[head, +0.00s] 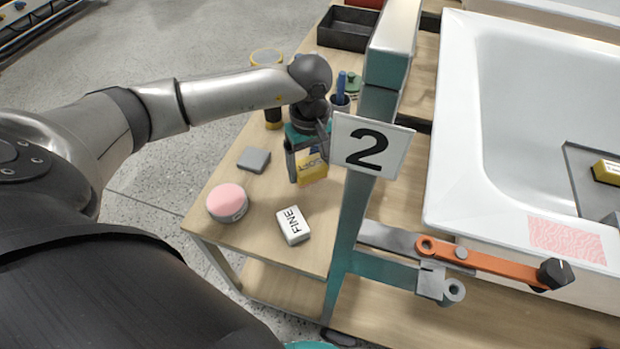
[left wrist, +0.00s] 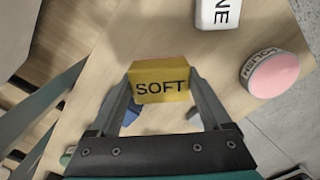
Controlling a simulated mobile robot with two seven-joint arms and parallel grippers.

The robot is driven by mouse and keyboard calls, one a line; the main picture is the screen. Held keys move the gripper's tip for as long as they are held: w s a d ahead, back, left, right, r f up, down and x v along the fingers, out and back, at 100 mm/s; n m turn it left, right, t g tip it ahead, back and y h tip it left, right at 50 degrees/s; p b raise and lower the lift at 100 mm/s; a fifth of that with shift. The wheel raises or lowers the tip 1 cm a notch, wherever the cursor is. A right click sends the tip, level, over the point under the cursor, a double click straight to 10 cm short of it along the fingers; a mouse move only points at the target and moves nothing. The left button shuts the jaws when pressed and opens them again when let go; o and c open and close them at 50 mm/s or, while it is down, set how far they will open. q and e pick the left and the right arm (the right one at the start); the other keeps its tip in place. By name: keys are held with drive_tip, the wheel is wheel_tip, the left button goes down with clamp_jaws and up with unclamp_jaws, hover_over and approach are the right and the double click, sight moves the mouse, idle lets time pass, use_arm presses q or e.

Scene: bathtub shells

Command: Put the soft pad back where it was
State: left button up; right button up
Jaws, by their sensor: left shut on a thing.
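The soft pad (head: 313,171) is a yellow block with a reddish top, marked SOFT in the left wrist view (left wrist: 160,84). My left gripper (head: 306,166) points down over the wooden side table and is shut on the pad, one finger on each side. I cannot tell whether the pad touches the table top or hangs just above it. My right gripper is not in view.
On the side table (head: 262,203) are a white FINE block (head: 293,226), a round pink-topped tin (head: 227,202), a grey block (head: 254,158) and a cup with blue handles (head: 340,101). A post with a "2" sign (head: 372,146) stands beside the gripper. The white tub (head: 455,190) is right.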

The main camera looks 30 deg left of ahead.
sight(311, 187)
use_arm(q)
drive_tip(key=shift+d+f, duration=0.2)
drive_tip(key=shift+f, duration=0.2)
wheel_tip(311, 187, down, 3)
drive_tip(key=shift+r+b, duration=0.1)
drive_tip(key=shift+b, duration=0.35)
drive_tip(key=shift+f, duration=0.2)
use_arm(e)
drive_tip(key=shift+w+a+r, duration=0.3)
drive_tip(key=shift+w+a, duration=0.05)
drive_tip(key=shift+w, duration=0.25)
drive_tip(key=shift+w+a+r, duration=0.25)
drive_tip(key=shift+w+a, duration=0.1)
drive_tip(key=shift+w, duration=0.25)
use_arm(q)
drive_tip(key=shift+f, duration=0.2)
drive_tip(key=o, duration=1.3)
drive_tip(key=shift+c, duration=0.2)
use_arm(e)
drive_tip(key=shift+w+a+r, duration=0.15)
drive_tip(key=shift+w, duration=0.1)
use_arm(q)
drive_tip(key=shift+r, duration=0.1)
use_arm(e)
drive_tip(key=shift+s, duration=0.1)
